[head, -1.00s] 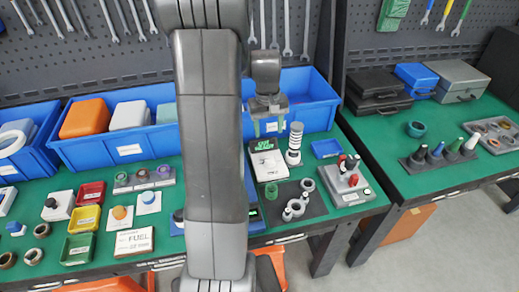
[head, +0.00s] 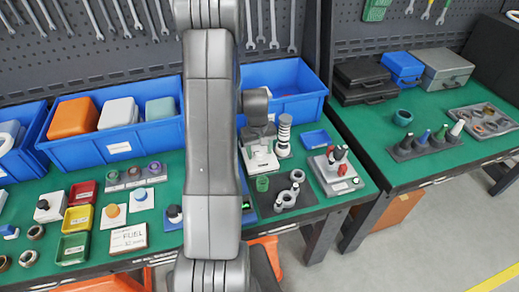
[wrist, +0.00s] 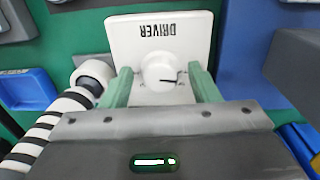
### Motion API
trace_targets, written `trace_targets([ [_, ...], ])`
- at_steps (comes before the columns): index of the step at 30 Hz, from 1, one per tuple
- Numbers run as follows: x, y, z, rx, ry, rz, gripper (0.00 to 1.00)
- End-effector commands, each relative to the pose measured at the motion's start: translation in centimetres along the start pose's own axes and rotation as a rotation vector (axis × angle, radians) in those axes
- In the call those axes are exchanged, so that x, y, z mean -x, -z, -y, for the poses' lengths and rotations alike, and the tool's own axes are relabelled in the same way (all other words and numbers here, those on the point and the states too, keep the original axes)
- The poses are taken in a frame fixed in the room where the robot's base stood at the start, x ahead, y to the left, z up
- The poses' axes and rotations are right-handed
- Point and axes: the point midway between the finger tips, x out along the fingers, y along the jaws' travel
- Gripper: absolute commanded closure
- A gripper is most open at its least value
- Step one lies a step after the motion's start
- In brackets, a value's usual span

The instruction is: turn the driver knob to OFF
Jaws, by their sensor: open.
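The white driver plate (wrist: 195,38) shows in the wrist view with the word DRIVER upside down. It also shows in the head view (head: 262,163), partly covered by my arm. The round white driver knob (wrist: 158,70) sits on it, with a dark pointer mark toward the picture's right. The small marks around the knob are too small to read. My gripper (wrist: 160,76) is open, its two green fingers on either side of the knob. A gap shows between each finger and the knob; I cannot tell the fingertip height exactly.
A black-and-white striped post (head: 284,135) stands close beside the plate, near my gripper's left side in the wrist view. A small blue tray (head: 316,139) and a grey block with red-topped parts (head: 337,172) lie to the right. A large blue bin (head: 290,75) stands behind.

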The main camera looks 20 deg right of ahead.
Motion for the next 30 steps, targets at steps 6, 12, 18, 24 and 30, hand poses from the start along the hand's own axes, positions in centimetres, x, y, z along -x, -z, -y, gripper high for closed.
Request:
trace_targets([
  [6,0.01,0.00,0.00,0.000,0.000,0.000,0.51],
  [12,0.03,0.01,0.00,0.000,0.000,0.000,0.89],
  [18,0.00,0.02,0.00,-0.010,0.000,0.000,0.89],
  [24,-0.11,0.06,0.02,-0.075,0.000,0.002,0.89],
  [30,-0.21,0.12,0.06,-0.210,0.000,0.007,0.89],
])
